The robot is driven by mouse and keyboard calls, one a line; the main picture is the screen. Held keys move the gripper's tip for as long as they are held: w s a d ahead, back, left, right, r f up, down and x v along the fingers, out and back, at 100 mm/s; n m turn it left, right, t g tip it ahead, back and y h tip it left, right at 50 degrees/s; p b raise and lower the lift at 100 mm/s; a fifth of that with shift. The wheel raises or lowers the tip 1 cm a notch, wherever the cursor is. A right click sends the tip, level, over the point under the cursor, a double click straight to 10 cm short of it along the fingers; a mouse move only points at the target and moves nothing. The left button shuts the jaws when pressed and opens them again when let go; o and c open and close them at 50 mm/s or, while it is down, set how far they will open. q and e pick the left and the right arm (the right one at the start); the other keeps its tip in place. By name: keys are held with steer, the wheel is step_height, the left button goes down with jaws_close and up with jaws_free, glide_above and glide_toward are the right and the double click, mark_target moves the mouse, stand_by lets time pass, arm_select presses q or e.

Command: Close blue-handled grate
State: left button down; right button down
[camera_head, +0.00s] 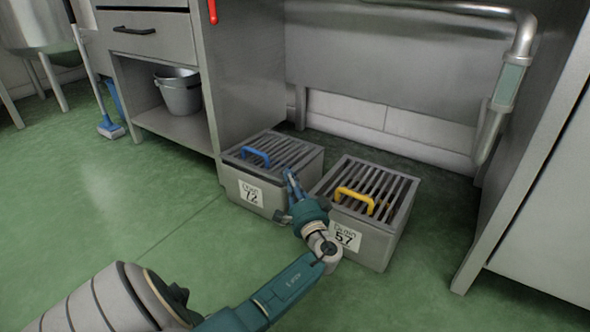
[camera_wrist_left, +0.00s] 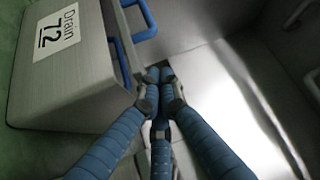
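The blue-handled grate (camera_head: 284,147) lies on top of the grey drain box marked 72 (camera_head: 232,183). It looks flat or nearly flat; I cannot tell whether a small gap remains under it. Its blue handle (camera_head: 256,156) stands up near the front left. My left gripper (camera_head: 289,174) is at the grate's right edge, beside the gap between the two boxes. In the left wrist view the blue fingertips (camera_wrist_left: 158,80) are together, with nothing visible between them. The box's label (camera_wrist_left: 57,37) and a blue handle (camera_wrist_left: 141,20) show at upper left there. My right gripper is out of view.
A second drain box marked 57 (camera_head: 375,250) with a yellow handle (camera_head: 354,199) stands close on the right. A cabinet with a metal bucket (camera_head: 178,92) is behind left. A steel pipe (camera_head: 508,88) runs down at right. Green floor is free at the left.

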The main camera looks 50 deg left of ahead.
arm_select(q)
steer(key=shift+f, duration=0.1)
stand_by(0.5)
step_height(320, 180, up, 10)
stand_by(0.4)
